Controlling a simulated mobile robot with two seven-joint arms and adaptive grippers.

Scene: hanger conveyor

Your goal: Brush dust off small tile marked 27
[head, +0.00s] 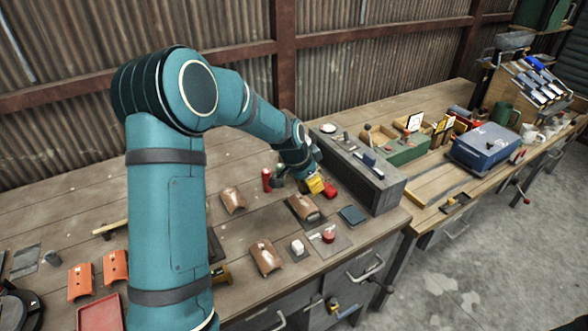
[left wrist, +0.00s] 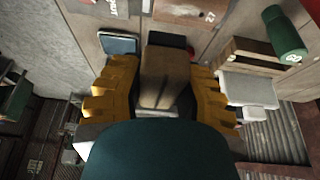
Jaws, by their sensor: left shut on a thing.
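My left gripper (head: 318,187), with yellow fingers, hangs low over the bench in the head view. In the left wrist view, its fingers (left wrist: 160,95) are shut on a brown wood-coloured block-like thing (left wrist: 165,72); whether this is a brush I cannot tell. A small brown curved tile (head: 303,207) lies on a dark pad just below the gripper. Other brown curved tiles lie at left (head: 232,199) and nearer the front edge (head: 265,257). A brown surface with white marking (left wrist: 195,12) shows at the top of the wrist view.
A red cylinder (head: 266,180) stands left of the gripper. A dark blue square (head: 353,215) and a grey box (head: 365,175) lie to its right. A white block (head: 298,247) and a red round thing (head: 328,236) are in front. Orange tiles (head: 80,281) lie far left.

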